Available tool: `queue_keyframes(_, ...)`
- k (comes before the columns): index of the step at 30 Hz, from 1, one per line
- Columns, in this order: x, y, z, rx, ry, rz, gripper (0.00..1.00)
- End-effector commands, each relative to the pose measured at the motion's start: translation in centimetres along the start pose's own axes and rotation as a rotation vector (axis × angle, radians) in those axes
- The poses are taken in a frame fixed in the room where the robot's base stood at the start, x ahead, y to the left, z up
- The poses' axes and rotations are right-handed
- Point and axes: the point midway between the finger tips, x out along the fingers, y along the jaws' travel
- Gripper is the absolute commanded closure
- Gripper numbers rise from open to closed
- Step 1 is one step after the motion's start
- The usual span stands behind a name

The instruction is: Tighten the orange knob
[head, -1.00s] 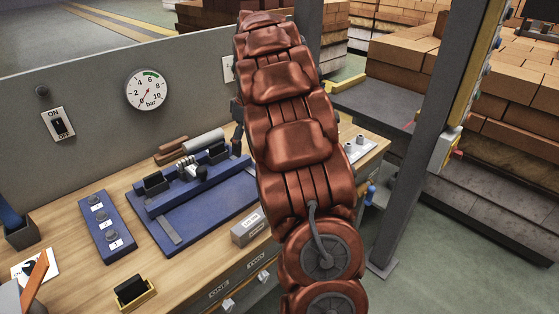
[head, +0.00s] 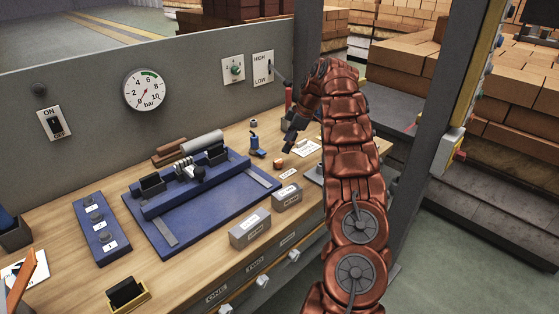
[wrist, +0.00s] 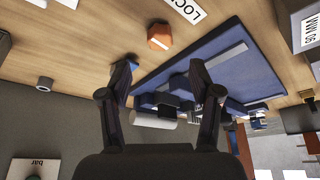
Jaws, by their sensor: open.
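The orange knob (head: 279,163) is a small orange piece on the wooden bench, behind a white label. In the wrist view the orange knob (wrist: 159,37) has a faceted, hexagon-like shape and lies beyond the fingertips, roughly centred between them, beside a label reading "LOC". My gripper (head: 291,141) hangs over the back right of the bench, a little behind and above the knob. Its two dark fingers (wrist: 162,66) are spread, with nothing between them, and do not appear to touch the knob.
A blue fixture board (head: 205,218) lies left of the knob. A small blue item (head: 254,141) stands just behind it. Grey labelled blocks (head: 250,229) sit near the front edge. The back panel (head: 200,95) carries a gauge and switches. A dark post (head: 408,150) rises at the right.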

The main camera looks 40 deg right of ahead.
Motion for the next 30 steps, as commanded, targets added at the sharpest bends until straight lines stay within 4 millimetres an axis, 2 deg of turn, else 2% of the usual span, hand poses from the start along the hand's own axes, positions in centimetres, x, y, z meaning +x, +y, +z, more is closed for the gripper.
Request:
queue_keyframes(5,1.2,0.0,-0.1,-0.001,0.000,-0.001,0.37)
queue_keyframes(18,6.8,0.0,0.0,0.001,-0.001,-0.002,0.37)
queue_keyframes(30,7.6,0.0,0.0,0.000,-0.001,0.000,0.37)
